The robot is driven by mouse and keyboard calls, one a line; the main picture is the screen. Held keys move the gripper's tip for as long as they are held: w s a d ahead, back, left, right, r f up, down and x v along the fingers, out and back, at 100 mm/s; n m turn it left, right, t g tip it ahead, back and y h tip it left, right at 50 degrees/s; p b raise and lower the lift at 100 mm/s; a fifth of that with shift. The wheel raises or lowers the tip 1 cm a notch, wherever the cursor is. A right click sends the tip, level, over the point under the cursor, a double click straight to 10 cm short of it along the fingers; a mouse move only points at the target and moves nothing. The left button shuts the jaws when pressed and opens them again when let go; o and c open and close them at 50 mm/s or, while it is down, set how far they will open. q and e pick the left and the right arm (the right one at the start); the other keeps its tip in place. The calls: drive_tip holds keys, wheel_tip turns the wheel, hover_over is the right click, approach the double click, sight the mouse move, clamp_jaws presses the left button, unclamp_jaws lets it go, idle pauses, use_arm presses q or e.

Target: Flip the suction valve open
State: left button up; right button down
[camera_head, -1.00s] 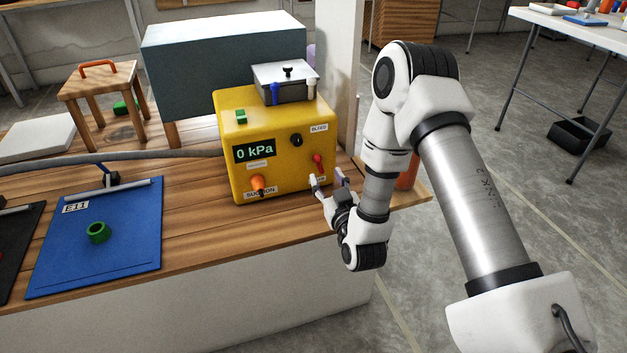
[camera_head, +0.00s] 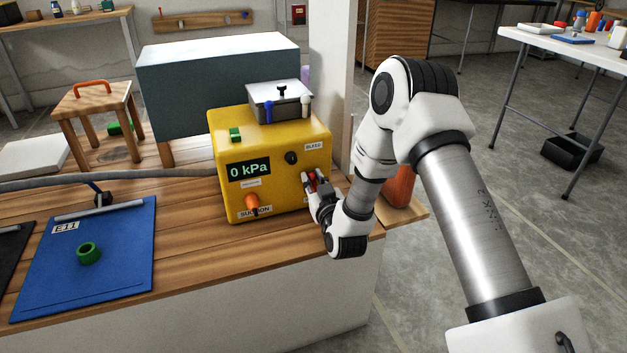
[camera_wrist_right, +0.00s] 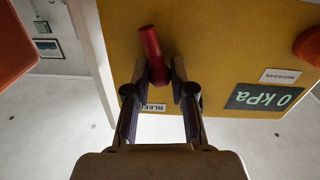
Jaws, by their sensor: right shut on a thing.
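The yellow pump box (camera_head: 284,192) stands on the wooden bench, its display (camera_head: 249,169) reading 0 kPa. A red lever (camera_wrist_right: 151,48) sticks out of its front face on the right. My right gripper (camera_head: 313,182) is at this lever; in the wrist view its two fingers (camera_wrist_right: 160,92) are closed around the lever's lower part. The fingers partly hide the lever in the head view. An orange knob (camera_head: 252,201) sits just above the SUCTION label (camera_head: 255,211). A black knob (camera_head: 291,157) is by the BLEED label (camera_head: 313,147). My left gripper is out of view.
A metal-lidded container (camera_head: 280,101) sits on the box. A grey hose (camera_head: 120,178) runs to its left side. A blue mat (camera_head: 85,275) with a green ring (camera_head: 88,252) lies left. An orange cylinder (camera_head: 399,187) stands behind my right wrist.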

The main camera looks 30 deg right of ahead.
drive_tip(key=m+p, duration=0.1)
drive_tip(key=d+m, duration=0.1)
drive_tip(key=m, duration=0.1)
drive_tip(key=shift+s+d+r+p, duration=0.1)
drive_tip(key=shift+s+d+p, duration=0.05)
drive_tip(key=shift+p, duration=0.2)
drive_tip(key=c, duration=1)
unclamp_jaws()
drive_tip(key=v, duration=1.2)
drive_tip(key=shift+r, duration=0.1)
